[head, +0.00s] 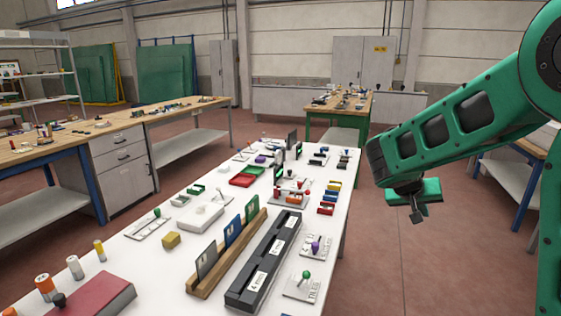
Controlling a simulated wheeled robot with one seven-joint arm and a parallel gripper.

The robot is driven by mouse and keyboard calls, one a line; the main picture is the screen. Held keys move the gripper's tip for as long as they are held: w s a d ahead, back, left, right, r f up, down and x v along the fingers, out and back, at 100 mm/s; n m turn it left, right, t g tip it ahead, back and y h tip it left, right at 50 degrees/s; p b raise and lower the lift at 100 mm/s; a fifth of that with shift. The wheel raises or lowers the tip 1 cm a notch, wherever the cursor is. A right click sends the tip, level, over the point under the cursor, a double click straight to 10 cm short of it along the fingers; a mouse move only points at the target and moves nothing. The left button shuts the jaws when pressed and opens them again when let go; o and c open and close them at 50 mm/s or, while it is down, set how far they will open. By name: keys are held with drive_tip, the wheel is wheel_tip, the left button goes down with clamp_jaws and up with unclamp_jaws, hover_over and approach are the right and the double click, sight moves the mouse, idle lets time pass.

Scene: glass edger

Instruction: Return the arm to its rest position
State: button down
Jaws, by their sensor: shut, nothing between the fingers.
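My arm is green and reaches in from the right edge of the head view. My gripper (417,215) hangs at the arm's end, pointing down over the open floor to the right of the white table (150,262). The gripper is shut and holds nothing. It is apart from the table and from everything on it.
The white table carries a black slotted rail (264,262), a wooden rack (228,254) with upright plates, small lever panels (303,282) and a dark red block (95,296). Wooden workbenches (120,122) stand behind at left. Red floor (440,265) lies clear below my gripper.

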drive_tip(key=s+d+f+m+g+y, duration=0.1)
drive_tip(key=s+d+g+y, duration=0.15)
drive_tip(key=s, duration=0.65)
drive_tip(key=s+d+m+g+y, duration=0.1)
drive_tip(key=s+d, duration=0.3)
drive_tip(key=s, duration=0.5)
drive_tip(key=s+a+f+g+y, duration=0.1)
drive_tip(key=s+a+y, duration=0.1)
drive_tip(key=s, duration=0.8)
drive_tip(key=s+a+f+g+y, duration=0.1)
drive_tip(key=s+a+y, duration=0.1)
drive_tip(key=s, duration=0.8)
drive_tip(key=shift+s+a+f, duration=0.15)
drive_tip(key=shift+a, duration=0.7)
drive_tip(key=shift+w+f, duration=0.25)
drive_tip(key=shift+w, duration=0.4)
